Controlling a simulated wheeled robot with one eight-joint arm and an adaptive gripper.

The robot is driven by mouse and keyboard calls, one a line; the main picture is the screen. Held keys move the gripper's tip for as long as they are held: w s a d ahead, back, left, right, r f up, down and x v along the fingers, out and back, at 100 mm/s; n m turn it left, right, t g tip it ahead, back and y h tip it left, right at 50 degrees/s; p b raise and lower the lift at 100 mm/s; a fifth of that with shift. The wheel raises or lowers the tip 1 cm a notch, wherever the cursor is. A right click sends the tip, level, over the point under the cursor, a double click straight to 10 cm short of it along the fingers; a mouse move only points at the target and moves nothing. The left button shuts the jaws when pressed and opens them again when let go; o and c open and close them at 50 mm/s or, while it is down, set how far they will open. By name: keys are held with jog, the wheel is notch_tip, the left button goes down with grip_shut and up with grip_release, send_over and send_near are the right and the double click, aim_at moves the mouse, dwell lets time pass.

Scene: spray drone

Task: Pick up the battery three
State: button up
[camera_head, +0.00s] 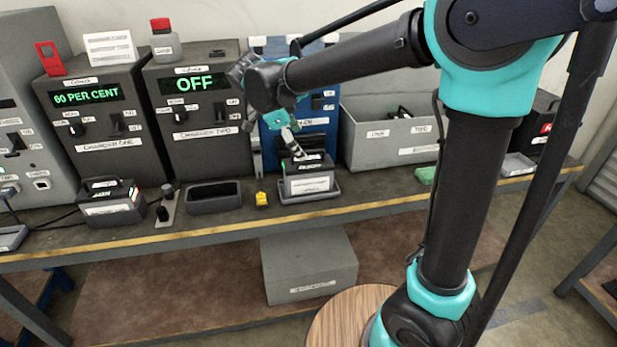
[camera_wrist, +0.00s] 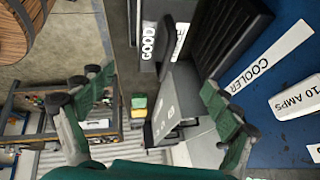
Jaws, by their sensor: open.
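A dark battery (camera_head: 309,183) with a handle on top and a white label stands in a grey tray (camera_head: 311,197) on the bench, in front of the blue unit. Its label is too small to read, so I cannot tell its number. My gripper (camera_head: 293,147) is just above and beside the battery's top in the head view. In the wrist view my gripper (camera_wrist: 155,90) has its two green-grey fingers wide apart. I cannot tell whether they touch the battery. Another dark battery (camera_head: 110,203) stands at the left in front of the charger reading 60 PER CENT.
Chargers (camera_head: 92,120) and (camera_head: 200,110) and the blue unit (camera_head: 316,118) stand close behind the batteries. An empty dark tray (camera_head: 213,197) and a small yellow item (camera_head: 261,199) lie left of the gripper. A grey bin (camera_head: 392,140) stands to the right.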

send_over(315, 163)
jog(key=s+a, duration=0.1)
jog(key=a, duration=0.2)
jog(key=f, duration=0.4)
jog(key=shift+s+d+f, duration=0.1)
jog(key=shift+d+f, duration=0.1)
jog(key=shift+s+x, duration=0.1)
jog(key=shift+x, duration=1.3)
jog(key=shift+s+x, duration=0.15)
jog(key=shift+x, duration=1.2)
jog(key=shift+f, duration=0.1)
jog(key=shift+c, duration=0.5)
jog(key=shift+d, duration=0.1)
jog(key=c, duration=1.9)
jog(key=shift+o, duration=0.2)
